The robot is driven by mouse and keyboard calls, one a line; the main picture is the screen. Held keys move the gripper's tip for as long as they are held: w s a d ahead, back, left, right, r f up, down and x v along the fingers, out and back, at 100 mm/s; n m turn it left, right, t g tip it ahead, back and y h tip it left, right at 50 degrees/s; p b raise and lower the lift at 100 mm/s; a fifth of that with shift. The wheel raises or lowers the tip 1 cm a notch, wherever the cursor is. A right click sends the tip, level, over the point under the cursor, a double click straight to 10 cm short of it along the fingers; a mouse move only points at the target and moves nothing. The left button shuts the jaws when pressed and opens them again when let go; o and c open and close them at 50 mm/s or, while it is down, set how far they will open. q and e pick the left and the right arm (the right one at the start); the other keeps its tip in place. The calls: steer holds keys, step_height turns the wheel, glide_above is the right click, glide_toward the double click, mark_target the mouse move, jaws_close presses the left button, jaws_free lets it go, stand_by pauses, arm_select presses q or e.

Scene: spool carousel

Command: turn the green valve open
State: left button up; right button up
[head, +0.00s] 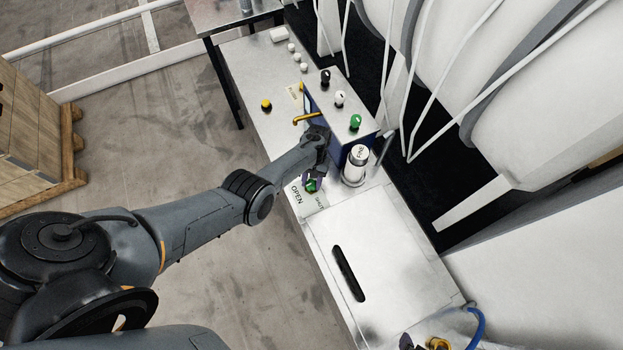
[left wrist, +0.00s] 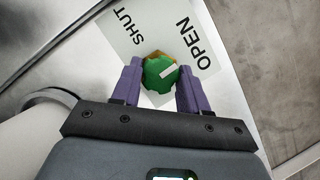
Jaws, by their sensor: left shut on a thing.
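The green valve (left wrist: 158,76) is a round green knob with a white mark, on a pale plate (left wrist: 150,25) lettered SHUT and OPEN. In the left wrist view the white mark slants up and right, toward the OPEN lettering side. My left gripper (left wrist: 160,82) has its purple fingers on either side of the knob, shut on it. In the head view the valve (head: 311,186) is partly hidden by my left gripper (head: 314,178), with OPEN and SHUT lettering beside it.
A white cylinder (head: 355,165) is close on the right. A yellow button (head: 266,105) sits further back. A panel with a black slot (head: 348,273) lies in front.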

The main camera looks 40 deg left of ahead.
arm_select(q)
steer(key=shift+m, duration=0.4)
steer(key=o, duration=1.1)
steer(key=shift+c, duration=0.2)
steer(key=p+v, duration=0.1)
steer(key=v, duration=0.9)
steer(key=shift+w+r+p, duration=0.15)
steer(key=shift+r+p, duration=0.2)
steer(key=shift+r, duration=0.05)
steer(key=shift+d, duration=0.1)
